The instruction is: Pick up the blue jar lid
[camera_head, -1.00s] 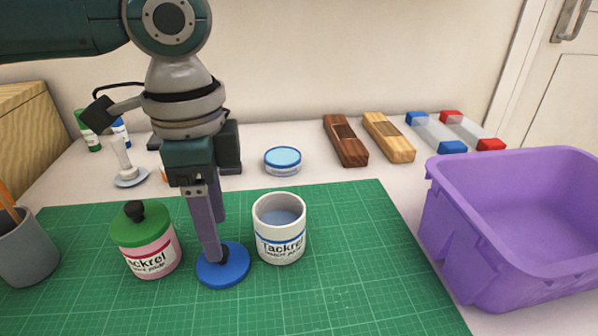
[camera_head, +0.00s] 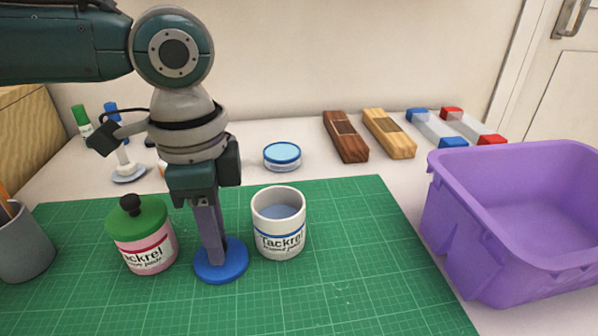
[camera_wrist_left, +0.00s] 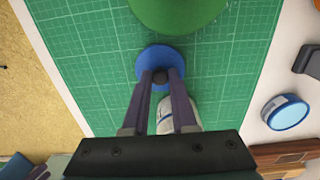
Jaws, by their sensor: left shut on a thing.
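The blue jar lid (camera_head: 221,262) is a flat round disc with a dark knob, between the two jars on the green mat. In the left wrist view the lid (camera_wrist_left: 160,62) shows with its dark knob between the fingertips. My left gripper (camera_head: 220,256) points down and is shut on the lid's knob; its fingertips also show in the left wrist view (camera_wrist_left: 161,76). Whether the lid touches the mat I cannot tell. The open white jar (camera_head: 279,226) with a blue band stands just right of the lid. My right gripper is not in view.
A pink jar with a green lid (camera_head: 140,233) stands close left of the gripper. A purple bin (camera_head: 470,262) is at right. A blue-topped tin (camera_head: 282,156) and wooden blocks (camera_head: 346,137) lie behind the green mat (camera_head: 350,290). A grey pencil cup (camera_head: 24,247) stands far left.

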